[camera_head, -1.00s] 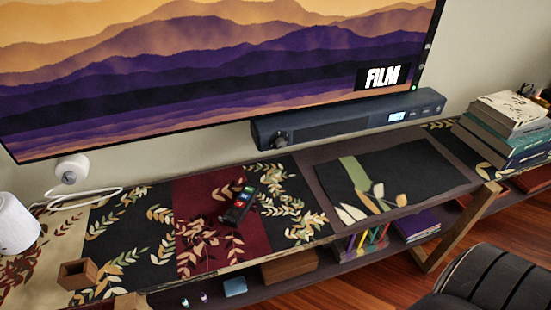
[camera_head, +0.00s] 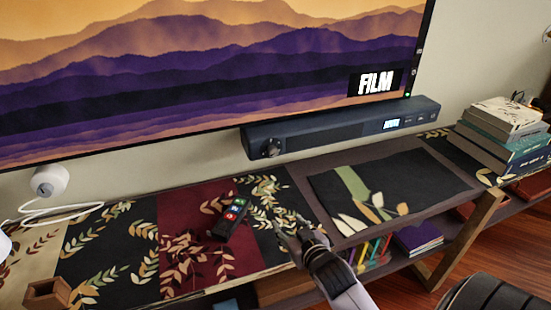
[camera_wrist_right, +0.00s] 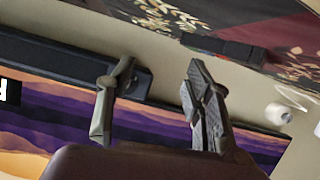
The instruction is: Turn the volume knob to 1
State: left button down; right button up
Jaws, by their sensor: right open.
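The volume knob (camera_head: 271,148) is a dark round dial at the left end of the front of a dark soundbar (camera_head: 335,133). The soundbar hangs on the wall below the screen. My right gripper (camera_head: 294,230) is open and empty, below and slightly right of the knob and apart from it, over the console's front part. In the right wrist view my gripper (camera_wrist_right: 158,82) has its two fingers spread. The soundbar's end shows beside the left finger there, and the knob cannot be made out clearly. My left gripper is not in view.
A dark placemat (camera_head: 400,180) and stacked books (camera_head: 500,135) lie to the right. A small wooden box (camera_head: 48,293) sits at the front left. The large screen (camera_head: 200,80) is above the soundbar.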

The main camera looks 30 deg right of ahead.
jog(key=w+d+r+t+h, duration=0.2)
jog(key=w+d+r+t, duration=0.25)
jog(key=r, duration=0.25)
send_near(274, 154)
jog(key=shift+m+y, duration=0.3)
jog(key=shift+y, duration=0.1)
jog(key=x, duration=0.9)
jog(key=shift+d+r, duration=0.2)
jog(key=shift+d, duration=0.05)
jog(key=shift+s, duration=0.1)
grip_shut()
